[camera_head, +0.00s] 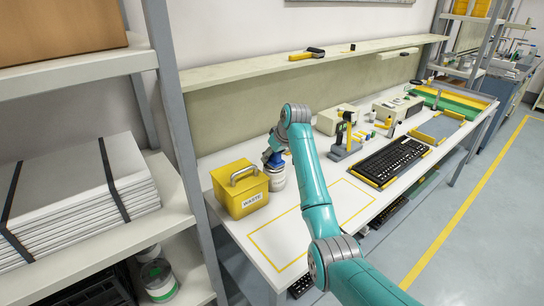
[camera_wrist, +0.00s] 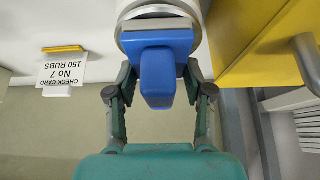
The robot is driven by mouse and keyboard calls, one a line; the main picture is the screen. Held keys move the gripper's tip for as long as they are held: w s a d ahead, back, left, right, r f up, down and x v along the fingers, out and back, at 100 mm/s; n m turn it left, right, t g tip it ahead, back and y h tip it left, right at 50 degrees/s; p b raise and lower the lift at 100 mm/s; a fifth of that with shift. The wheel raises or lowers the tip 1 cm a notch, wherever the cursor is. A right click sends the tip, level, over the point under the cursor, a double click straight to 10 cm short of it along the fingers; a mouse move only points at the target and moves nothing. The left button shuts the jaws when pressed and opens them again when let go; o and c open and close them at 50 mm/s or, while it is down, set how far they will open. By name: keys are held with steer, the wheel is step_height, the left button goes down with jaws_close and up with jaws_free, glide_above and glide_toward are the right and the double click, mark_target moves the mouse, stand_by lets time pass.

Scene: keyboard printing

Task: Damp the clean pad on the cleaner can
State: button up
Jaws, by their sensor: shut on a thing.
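My gripper (camera_head: 272,156) is at the left part of the bench, beside the yellow waste box. In the wrist view my gripper (camera_wrist: 158,76) has its fingers on both sides of a blue block (camera_wrist: 157,66) and is shut on it. The block looks like the pad's holder; the pad face is hidden. The pale round cleaner can (camera_head: 277,182) stands on the bench directly under the gripper. Its metallic top (camera_wrist: 160,12) shows right by the blue block in the wrist view. I cannot tell whether the pad touches it.
The yellow waste box (camera_head: 239,190) stands close left of the can. A yellow-outlined area (camera_head: 320,222) of the bench is clear. A black keyboard (camera_head: 393,161) and a small stand (camera_head: 345,145) are further right. A check card (camera_wrist: 62,72) shows in the wrist view.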

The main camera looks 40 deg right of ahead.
steer(key=shift+r, duration=3.45)
